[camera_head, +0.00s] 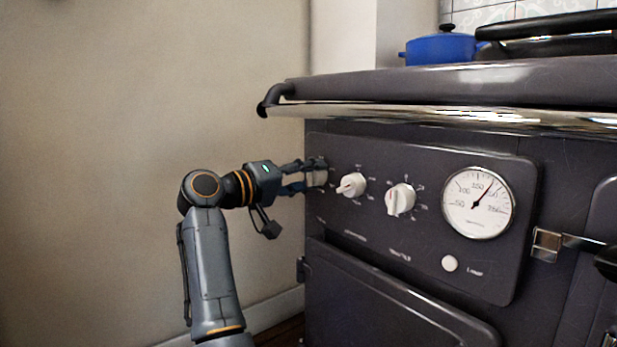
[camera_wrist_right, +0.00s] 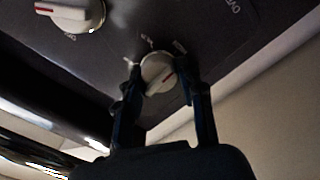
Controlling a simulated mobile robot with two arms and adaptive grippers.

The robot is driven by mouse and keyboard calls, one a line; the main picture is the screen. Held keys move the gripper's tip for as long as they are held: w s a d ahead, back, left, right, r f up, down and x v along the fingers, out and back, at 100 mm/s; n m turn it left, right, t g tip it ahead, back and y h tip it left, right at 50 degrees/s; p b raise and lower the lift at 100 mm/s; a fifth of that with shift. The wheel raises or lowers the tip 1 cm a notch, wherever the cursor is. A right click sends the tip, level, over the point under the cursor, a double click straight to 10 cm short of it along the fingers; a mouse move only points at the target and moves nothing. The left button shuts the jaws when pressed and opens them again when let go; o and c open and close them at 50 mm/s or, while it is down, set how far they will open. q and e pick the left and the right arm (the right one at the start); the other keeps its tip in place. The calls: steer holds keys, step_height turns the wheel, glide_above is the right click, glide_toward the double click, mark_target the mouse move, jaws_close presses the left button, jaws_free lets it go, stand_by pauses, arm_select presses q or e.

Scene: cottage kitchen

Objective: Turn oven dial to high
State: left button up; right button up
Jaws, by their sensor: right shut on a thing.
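The oven's dark control panel (camera_head: 425,240) carries a row of white dials. My right gripper (camera_head: 308,177) is at the leftmost dial (camera_head: 317,178), which it partly hides. In the right wrist view the right gripper (camera_wrist_right: 160,85) has one finger on each side of this dial (camera_wrist_right: 157,70), shut on it. A red mark shows on the dial's face there. A middle dial (camera_head: 351,185) and a right dial (camera_head: 400,199) stand free; the neighbouring dial also shows in the wrist view (camera_wrist_right: 72,14). The printed labels are too small to read. My left gripper is not in view.
A chrome rail (camera_head: 430,117) runs along the oven's front above the panel. A round thermometer gauge (camera_head: 478,203) and a white button (camera_head: 449,263) sit to the right. A blue pot (camera_head: 440,48) stands on top. The plain wall (camera_head: 110,150) is left of the oven.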

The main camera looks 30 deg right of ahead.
steer(key=o, duration=1.2)
steer(key=shift+c, duration=0.2)
